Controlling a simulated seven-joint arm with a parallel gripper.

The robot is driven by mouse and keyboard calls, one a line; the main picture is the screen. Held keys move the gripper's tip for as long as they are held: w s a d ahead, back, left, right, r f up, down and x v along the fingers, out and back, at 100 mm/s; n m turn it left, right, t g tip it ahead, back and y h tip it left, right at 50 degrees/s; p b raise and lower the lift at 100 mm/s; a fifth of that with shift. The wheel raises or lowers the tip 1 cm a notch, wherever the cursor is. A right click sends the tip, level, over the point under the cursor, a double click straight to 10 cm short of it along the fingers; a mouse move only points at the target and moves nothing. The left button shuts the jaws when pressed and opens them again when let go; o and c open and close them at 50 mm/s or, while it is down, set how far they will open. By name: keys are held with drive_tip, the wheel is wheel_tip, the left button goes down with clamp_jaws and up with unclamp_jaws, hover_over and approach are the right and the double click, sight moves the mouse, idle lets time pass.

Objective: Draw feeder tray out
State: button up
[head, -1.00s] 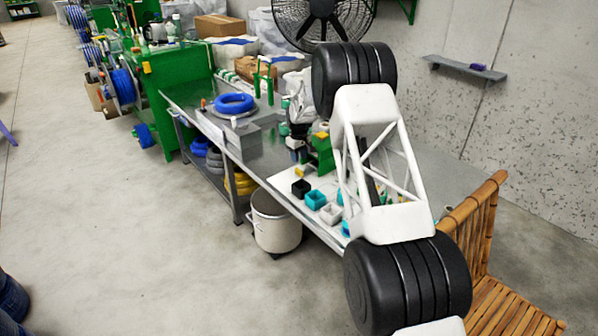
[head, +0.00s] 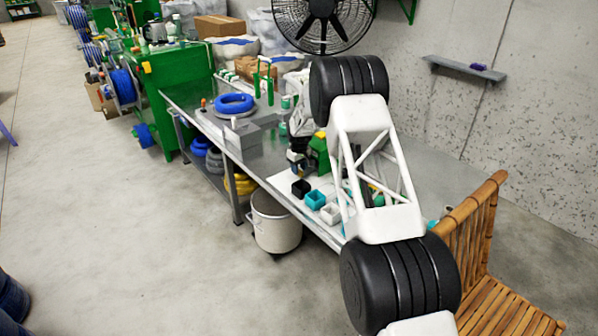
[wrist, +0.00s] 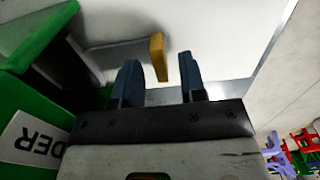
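The green feeder (wrist: 40,105), with part of a label reading "DER", fills the left of the wrist view. In the head view the feeder (head: 319,152) stands on the bench, partly hidden by my arm. A yellow upright tab (wrist: 158,58) shows in the wrist view, perhaps the tray's handle. The tray itself I cannot make out clearly. My gripper (wrist: 162,74) is open, its two blue fingers on either side of the tab's near end, with gaps to both. In the head view my gripper (head: 297,167) is small, beside the feeder.
Black, teal and white small bins (head: 316,199) stand on the white board along the bench's front edge. A grey box (head: 243,137) and blue cable coil (head: 235,103) lie farther left. A white bucket (head: 275,222) stands below. A bamboo chair (head: 490,270) is at right.

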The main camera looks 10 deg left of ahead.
drive_tip(key=shift+f, duration=0.8)
drive_tip(key=shift+c, duration=0.4)
clamp_jaws()
